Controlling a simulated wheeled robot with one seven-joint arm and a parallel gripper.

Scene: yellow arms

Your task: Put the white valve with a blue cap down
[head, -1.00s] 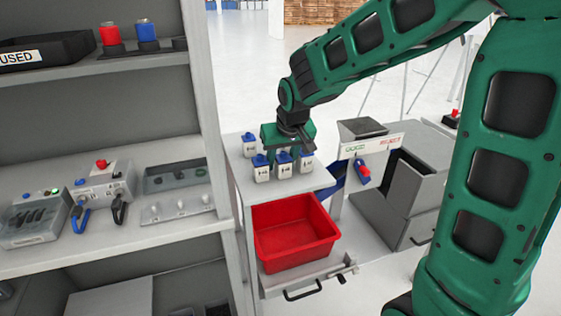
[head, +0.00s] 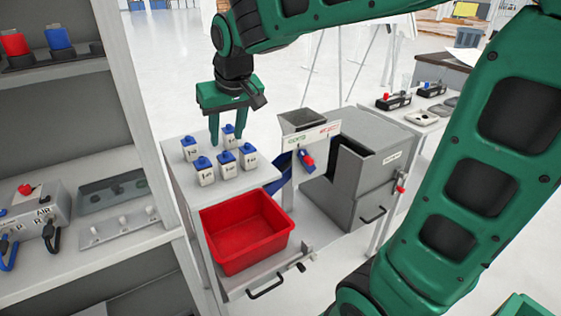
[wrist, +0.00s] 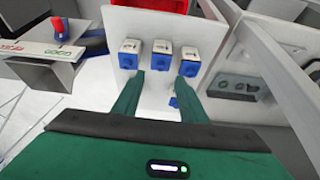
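Several white valves with blue caps stand upright on the grey table top (head: 180,172). Three form a front row: left (head: 205,170), middle (head: 228,165) and right (head: 249,157). Behind them stand a back left valve (head: 190,148) and a back right valve (head: 228,136). My gripper (head: 228,139) is open, fingers pointing down, by the back right valve; I cannot tell whether they touch it. In the wrist view my open gripper (wrist: 164,71) shows the front row beyond its fingertips and a small blue part (wrist: 174,102) near the right finger.
A red bin (head: 245,235) sits in front of the table, below its top. A grey machine (head: 350,170) with a green-and-red sign (head: 310,137) stands to the right. A shelf unit (head: 130,90) rises close on the left. Open floor lies behind the table.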

